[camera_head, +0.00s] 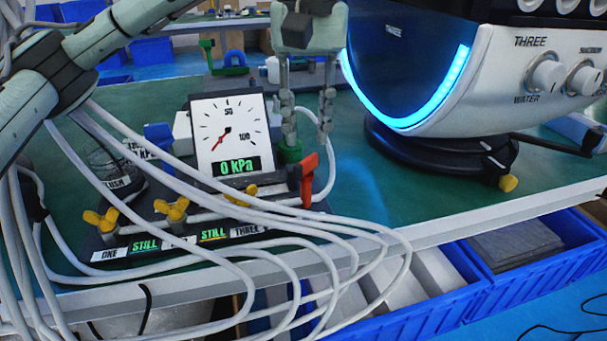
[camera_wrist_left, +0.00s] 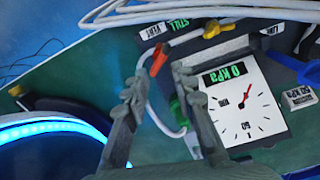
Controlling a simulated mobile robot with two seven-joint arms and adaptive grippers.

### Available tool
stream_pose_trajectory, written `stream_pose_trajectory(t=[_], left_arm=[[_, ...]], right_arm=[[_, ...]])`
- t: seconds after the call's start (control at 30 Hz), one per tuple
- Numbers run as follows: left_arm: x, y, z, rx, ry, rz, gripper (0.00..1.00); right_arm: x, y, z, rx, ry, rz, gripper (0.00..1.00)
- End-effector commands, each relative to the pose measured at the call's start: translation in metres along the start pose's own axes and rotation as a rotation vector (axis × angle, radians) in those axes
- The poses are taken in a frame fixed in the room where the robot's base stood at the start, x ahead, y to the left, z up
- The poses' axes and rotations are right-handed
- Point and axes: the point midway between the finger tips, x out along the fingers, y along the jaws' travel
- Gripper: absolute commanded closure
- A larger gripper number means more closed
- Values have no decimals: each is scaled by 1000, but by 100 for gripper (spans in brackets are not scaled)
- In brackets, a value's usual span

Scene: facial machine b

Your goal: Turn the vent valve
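The vent valve has an orange-red lever handle (camera_head: 308,180), standing upright at the right end of the gauge panel. In the left wrist view the same handle (camera_wrist_left: 160,59) shows just beyond the fingertips, near a label reading VENT (camera_wrist_left: 153,31). My left gripper (camera_head: 308,132) points down above the handle with its fingers apart and nothing between them. In the left wrist view the open fingers (camera_wrist_left: 157,82) frame the space before the handle; I see no contact. A green fitting (camera_head: 290,154) sits beside the handle, below one finger. My right gripper is not in view.
The gauge (camera_head: 226,132) reads 0 kPa. Several yellow valve knobs (camera_head: 172,209) line the panel's front. White cables (camera_head: 290,232) cross before it. A white machine with a blue light strip (camera_head: 425,112) stands right. Blue crates (camera_head: 535,262) sit below the table edge.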

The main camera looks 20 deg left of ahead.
Motion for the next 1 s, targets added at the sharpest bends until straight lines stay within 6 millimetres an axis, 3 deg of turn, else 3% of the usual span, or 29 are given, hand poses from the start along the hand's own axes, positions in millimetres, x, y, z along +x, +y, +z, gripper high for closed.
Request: stream_pose_trajectory(t=[0.43,1.0], left_arm=[[0,-1,0,757,0,4,74],[36,0,0,741,-1,4,74]], right_arm=[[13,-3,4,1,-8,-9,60],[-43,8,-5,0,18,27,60]])
